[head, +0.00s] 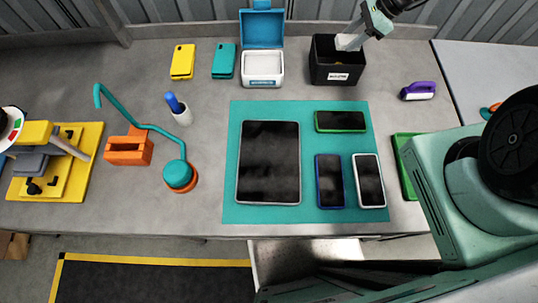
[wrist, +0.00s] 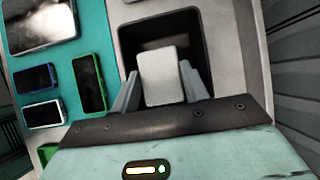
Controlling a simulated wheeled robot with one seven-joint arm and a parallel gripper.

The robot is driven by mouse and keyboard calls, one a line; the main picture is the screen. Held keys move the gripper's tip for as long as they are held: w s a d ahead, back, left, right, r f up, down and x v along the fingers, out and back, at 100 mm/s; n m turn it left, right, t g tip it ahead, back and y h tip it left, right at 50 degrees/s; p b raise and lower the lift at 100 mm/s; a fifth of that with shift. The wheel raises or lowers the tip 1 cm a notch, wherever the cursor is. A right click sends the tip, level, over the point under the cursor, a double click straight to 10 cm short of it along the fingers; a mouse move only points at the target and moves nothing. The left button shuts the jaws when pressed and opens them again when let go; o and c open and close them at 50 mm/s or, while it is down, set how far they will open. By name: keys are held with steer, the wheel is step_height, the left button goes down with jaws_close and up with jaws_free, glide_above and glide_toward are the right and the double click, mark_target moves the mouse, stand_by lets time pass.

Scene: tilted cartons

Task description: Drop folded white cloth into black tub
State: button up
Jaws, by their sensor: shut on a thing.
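The folded white cloth (wrist: 160,76) is held between the two fingers of my gripper (wrist: 162,84) in the wrist view. In the head view the cloth (head: 346,43) shows as a small pale block below my gripper (head: 362,30). The black tub (head: 336,72) stands at the back of the table with a white label on its front. The cloth is over the tub's opening at its right side; whether it touches the tub is unclear. In the wrist view the tub (wrist: 195,22) lies behind the cloth, and its inside is dark.
A white box with an open blue lid (head: 263,65) stands left of the tub. A teal mat (head: 308,155) with a tablet and several phones lies in front. A purple-handled brush (head: 418,91) lies to the right. Bare table surrounds the tub's right side.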

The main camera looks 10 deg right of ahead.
step_height(320, 180, down, 2)
steer(key=shift+f+b, duration=0.1)
steer(key=shift+b, duration=0.35)
steer(key=o, duration=1)
steer(key=shift+o, duration=0.2)
steer(key=b+v, duration=0.4)
steer(key=v, duration=1.3)
steer(key=shift+r+b, duration=0.25)
steer(key=shift+b, duration=0.1)
steer(key=shift+d, duration=0.1)
